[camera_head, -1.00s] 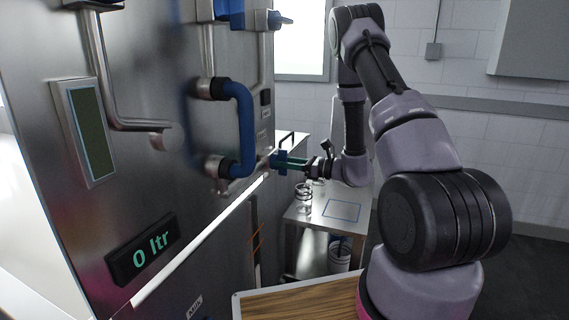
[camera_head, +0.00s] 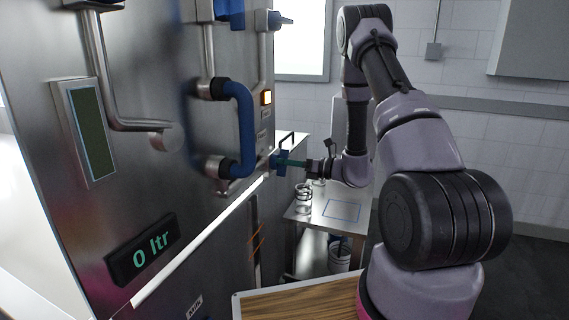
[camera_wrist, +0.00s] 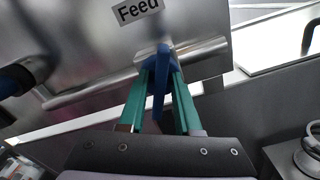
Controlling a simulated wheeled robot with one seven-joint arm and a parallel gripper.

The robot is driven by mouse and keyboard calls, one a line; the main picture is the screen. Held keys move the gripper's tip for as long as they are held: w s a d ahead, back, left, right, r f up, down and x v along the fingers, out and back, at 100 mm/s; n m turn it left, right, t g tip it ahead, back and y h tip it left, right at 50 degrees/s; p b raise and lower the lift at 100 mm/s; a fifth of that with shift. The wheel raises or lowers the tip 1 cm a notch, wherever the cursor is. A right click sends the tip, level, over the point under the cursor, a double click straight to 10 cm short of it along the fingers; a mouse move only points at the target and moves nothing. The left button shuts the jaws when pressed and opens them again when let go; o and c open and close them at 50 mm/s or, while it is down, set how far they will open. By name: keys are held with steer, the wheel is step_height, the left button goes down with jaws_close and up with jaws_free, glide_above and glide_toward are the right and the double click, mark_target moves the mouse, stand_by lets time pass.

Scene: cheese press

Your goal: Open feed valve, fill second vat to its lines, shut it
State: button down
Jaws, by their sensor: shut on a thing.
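The feed valve's blue handle (camera_wrist: 160,78) sits under a "Feed" label (camera_wrist: 138,10) on the steel panel in the wrist view. It also shows in the head view (camera_head: 280,163). My gripper (camera_wrist: 160,72) has its teal fingers on either side of the handle and is shut on it. In the head view my gripper (camera_head: 285,162) reaches in from the right. Thin orange lines (camera_head: 257,242) show below the panel; I cannot tell which vat they belong to. The display (camera_head: 146,250) reads "0 ltr". A small lamp (camera_head: 266,97) glows yellow-orange.
A blue pipe loop (camera_head: 243,125) stands out from the steel panel (camera_head: 150,60) left of my gripper. A steel table (camera_head: 325,222) with a glass jar (camera_head: 303,197) stands behind. A wood-topped surface (camera_head: 300,303) lies at the bottom front.

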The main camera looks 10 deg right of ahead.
steer(key=m, duration=0.6)
steer(key=shift+d+f+m, duration=0.1)
steer(key=shift+m, duration=0.2)
stand_by(0.5)
steer(key=c, duration=0.9)
jaws_free()
steer(key=shift+o, duration=0.2)
steer(key=v, duration=1)
steer(key=shift+s+d, duration=0.25)
steer(key=shift+d, duration=0.1)
